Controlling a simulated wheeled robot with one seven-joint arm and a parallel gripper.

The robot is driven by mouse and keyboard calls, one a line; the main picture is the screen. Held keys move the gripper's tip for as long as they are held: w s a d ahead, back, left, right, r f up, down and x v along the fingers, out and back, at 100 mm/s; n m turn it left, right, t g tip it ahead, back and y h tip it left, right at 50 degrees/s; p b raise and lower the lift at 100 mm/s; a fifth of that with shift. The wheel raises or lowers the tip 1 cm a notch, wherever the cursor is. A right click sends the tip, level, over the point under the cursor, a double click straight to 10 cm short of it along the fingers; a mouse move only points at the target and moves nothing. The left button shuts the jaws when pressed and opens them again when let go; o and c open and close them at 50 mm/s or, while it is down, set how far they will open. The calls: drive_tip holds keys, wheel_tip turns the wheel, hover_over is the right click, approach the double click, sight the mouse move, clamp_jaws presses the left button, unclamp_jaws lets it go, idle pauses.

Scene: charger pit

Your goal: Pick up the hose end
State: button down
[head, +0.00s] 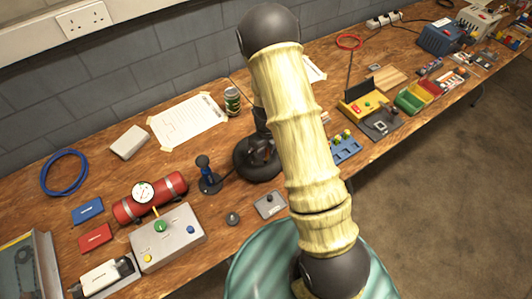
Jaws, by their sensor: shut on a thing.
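My gripper (261,146) is dark and partly hidden behind my pale-sleeved arm. It is low over a black round thing (247,172) that looks like a coiled hose on the bench. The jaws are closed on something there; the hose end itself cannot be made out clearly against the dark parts.
The wooden bench (185,113) runs along a grey block wall. Left of my gripper stand a black-and-blue upright piece (207,174), a red tank with a gauge (168,190) and a grey control box (172,241). A can (232,101) stands behind. A blue coil (64,188) lies far left. Right are several small boxes.

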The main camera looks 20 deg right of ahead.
wheel_tip(320, 180, up, 9)
drive_tip(key=shift+f, duration=0.2)
idle(0.6)
